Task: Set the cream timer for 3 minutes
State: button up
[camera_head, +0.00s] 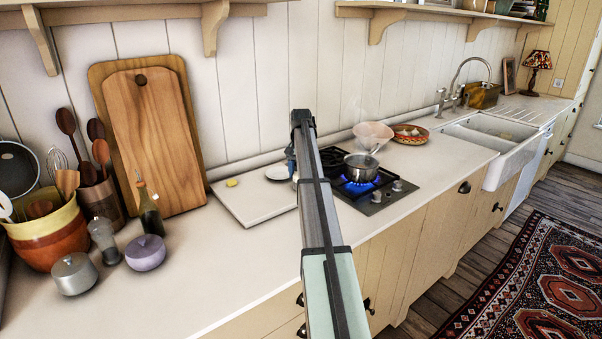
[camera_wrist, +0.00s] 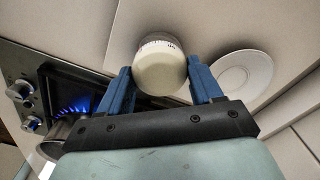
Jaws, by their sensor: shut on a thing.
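The cream timer (camera_wrist: 158,70) is a round, domed thing with a band of fine dark marks around it, in the middle of the wrist view. My gripper (camera_wrist: 160,82) is shut on it, with one blue finger on each side. I cannot read which number the marks are set to. In the head view my arm hides most or all of the timer. There a blue finger of my gripper (camera_head: 291,160) shows just left of the arm, beside the stove.
A steel pot (camera_head: 361,168) stands over a blue flame on the stove (camera_head: 375,196), close right of my arm.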

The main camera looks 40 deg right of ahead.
jog(key=shift+m, duration=0.4)
jog(key=o, duration=1.1)
notch_tip(320, 180, up, 14)
jog(key=shift+f, duration=0.1)
